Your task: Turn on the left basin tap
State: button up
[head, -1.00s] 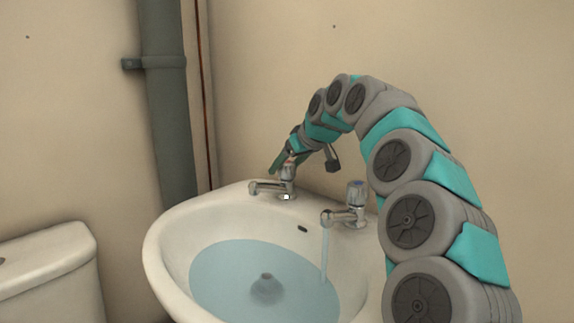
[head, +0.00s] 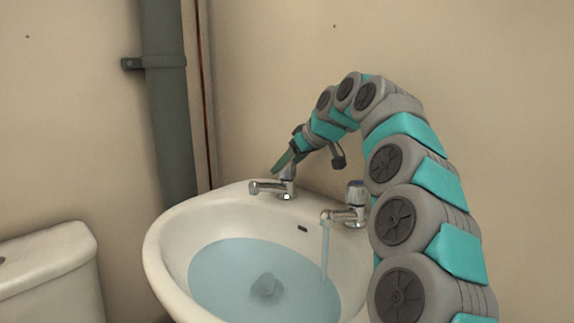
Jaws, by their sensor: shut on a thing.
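The left basin tap (head: 269,187) is a chrome tap at the back left of the white basin (head: 164,244). No water shows at its spout. My gripper (head: 285,166) is at the top of this tap, shut on its handle, which the fingers largely hide. The right tap (head: 345,214) has a blue-marked top, and a stream of water (head: 325,252) runs from it into the basin. Water (head: 225,272) stands in the bowl.
A grey pipe (head: 168,110) runs down the wall behind the basin's left side. A white cistern (head: 50,262) stands at the left. My arm arches over the basin's right side, close to the right tap.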

jog(key=shift+n+g+y, duration=0.3)
jog(key=shift+n+g, duration=0.2)
jog(key=shift+n, duration=0.2)
jog(key=o, duration=1.4)
jog(key=shift+v, duration=3.8)
